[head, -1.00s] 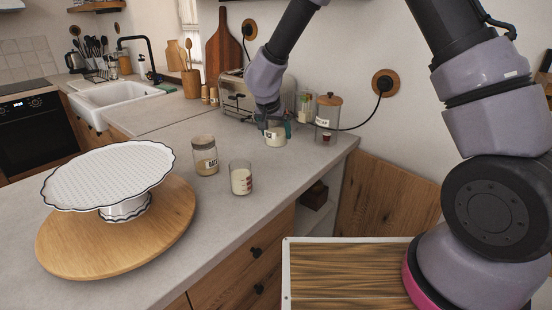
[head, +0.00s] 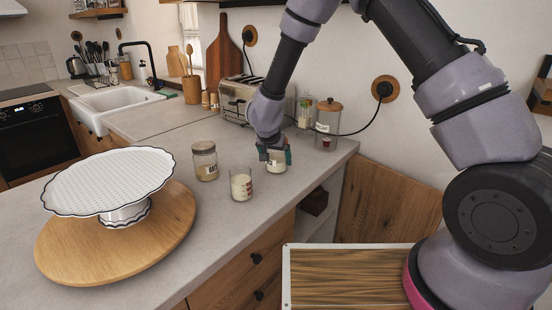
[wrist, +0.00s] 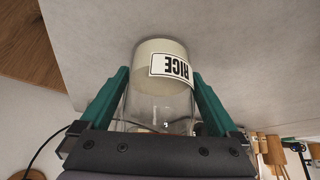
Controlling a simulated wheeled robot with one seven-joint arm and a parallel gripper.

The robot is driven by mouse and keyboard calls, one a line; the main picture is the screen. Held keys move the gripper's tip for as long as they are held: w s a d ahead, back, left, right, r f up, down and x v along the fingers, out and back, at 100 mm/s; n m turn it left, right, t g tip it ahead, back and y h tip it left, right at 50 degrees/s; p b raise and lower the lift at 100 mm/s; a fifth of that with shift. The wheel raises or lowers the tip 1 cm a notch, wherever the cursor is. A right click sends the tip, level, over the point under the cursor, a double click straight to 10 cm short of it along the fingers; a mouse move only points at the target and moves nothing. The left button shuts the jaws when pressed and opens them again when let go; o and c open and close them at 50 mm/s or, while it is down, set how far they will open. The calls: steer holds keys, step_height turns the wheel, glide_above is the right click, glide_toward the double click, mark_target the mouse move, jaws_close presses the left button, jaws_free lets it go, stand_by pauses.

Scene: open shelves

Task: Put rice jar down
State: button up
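The rice jar (head: 276,167) is a small clear glass jar with pale contents and a white label. In the wrist view the jar (wrist: 150,55) appears upside down, with its "RICE" label readable. My gripper (head: 274,153) is shut around the jar's sides; in the wrist view its green fingers (wrist: 160,76) lie along both sides of the glass. In the head view the jar looks upright, at or just above the grey counter (head: 240,148). I cannot tell whether its base touches. The gripper hides its upper part.
A lidded oats jar (head: 205,168) and a glass with white contents (head: 241,186) stand left of the rice jar. A toaster (head: 235,98) and a wooden-lidded jar (head: 328,119) stand behind. A white cake stand (head: 110,182) is at left. The counter's front edge is close.

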steer(key=v, duration=1.2)
steer(key=w+d+r+t+y, duration=0.1)
steer(key=w+d+r+y, duration=0.15)
steer(key=r, duration=0.35)
steer(key=w+d+r+t+y, duration=0.1)
steer(key=w+r+t, duration=0.15)
steer(key=r, duration=0.45)
steer(key=s+d+r+y, duration=0.2)
steer(key=d+r, duration=0.1)
steer(key=r, duration=0.3)
steer(key=s+d+r+y, duration=0.1)
steer(key=d+r, duration=0.2)
steer(key=r, duration=0.4)
steer(key=s+d+m+g+h, duration=0.1)
steer(key=s+d+g+h, duration=0.1)
steer(key=s+d, duration=1.7)
steer(key=s+h, duration=0.1)
steer(key=s, duration=0.2)
steer(key=shift+s+r, duration=0.2)
steer(key=shift+s, duration=0.15)
steer(key=shift+d, duration=0.15)
steer(key=shift+c, duration=0.3)
